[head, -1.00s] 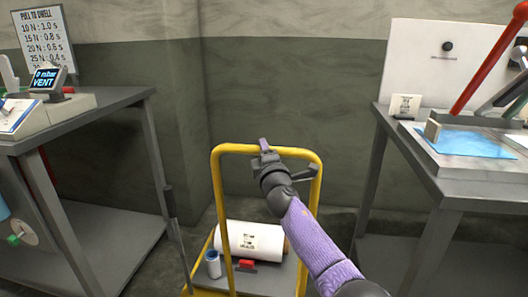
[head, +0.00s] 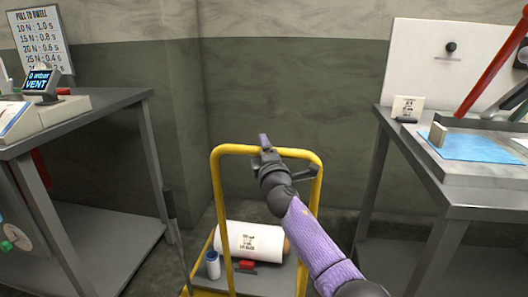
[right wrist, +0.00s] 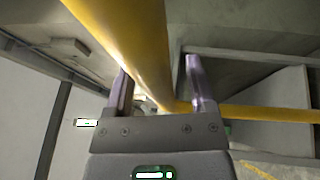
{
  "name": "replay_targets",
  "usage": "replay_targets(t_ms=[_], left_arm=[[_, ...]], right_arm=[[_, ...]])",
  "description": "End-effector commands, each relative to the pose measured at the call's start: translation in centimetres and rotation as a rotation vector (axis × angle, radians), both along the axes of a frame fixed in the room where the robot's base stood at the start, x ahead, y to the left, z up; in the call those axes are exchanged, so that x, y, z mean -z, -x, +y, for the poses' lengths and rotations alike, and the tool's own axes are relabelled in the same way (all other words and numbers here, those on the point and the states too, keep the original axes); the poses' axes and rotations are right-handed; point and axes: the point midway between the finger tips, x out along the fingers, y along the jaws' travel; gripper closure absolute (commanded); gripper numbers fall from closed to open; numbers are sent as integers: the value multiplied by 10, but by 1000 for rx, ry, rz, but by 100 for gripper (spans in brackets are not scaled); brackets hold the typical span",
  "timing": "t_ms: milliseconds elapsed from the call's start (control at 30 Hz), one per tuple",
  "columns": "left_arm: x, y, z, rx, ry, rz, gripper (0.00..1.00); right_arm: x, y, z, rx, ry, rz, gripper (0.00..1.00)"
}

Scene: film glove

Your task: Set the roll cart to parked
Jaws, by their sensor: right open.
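The roll cart has a yellow tubular handle frame (head: 215,190) and a low grey deck, and stands upright in the middle of the head view. A white roll (head: 238,240) with a printed label lies on the deck. A small red part (head: 247,265) shows at the deck, beside the roll. My right gripper (head: 270,155) is open at the frame's top bar. In the right wrist view, a yellow bar (right wrist: 130,40) runs between its spread fingers; I cannot tell whether they touch it. My left gripper is not in view.
A grey table (head: 110,98) stands left, carrying a VENT display (head: 40,83). Another table (head: 420,170) stands right, with a blue sheet (head: 475,146) and red lever (head: 495,60). A small blue-white cylinder (head: 212,265) is on the cart. Floor shows between cart and wall.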

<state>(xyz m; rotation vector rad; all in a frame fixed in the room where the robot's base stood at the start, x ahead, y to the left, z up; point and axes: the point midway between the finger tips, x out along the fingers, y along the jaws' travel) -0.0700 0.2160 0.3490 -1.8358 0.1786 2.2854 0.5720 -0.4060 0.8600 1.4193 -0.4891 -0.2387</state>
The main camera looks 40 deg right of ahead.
Motion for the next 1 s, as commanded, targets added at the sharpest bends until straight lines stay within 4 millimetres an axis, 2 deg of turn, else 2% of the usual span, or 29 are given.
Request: replay_targets(t_ms=[300, 467, 700, 833, 1000], left_arm=[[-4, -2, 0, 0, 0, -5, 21], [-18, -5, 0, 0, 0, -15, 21], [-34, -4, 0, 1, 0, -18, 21], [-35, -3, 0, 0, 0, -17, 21], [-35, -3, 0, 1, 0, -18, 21]], right_arm=[[1, 5, 3, -2, -1, 2, 30], [3, 29, 16, -4, -1, 1, 30], [14, 73, 38, -2, -2, 1, 30], [18, 85, 43, 0, -1, 2, 30], [19, 87, 44, 0, 0, 1, 30]])
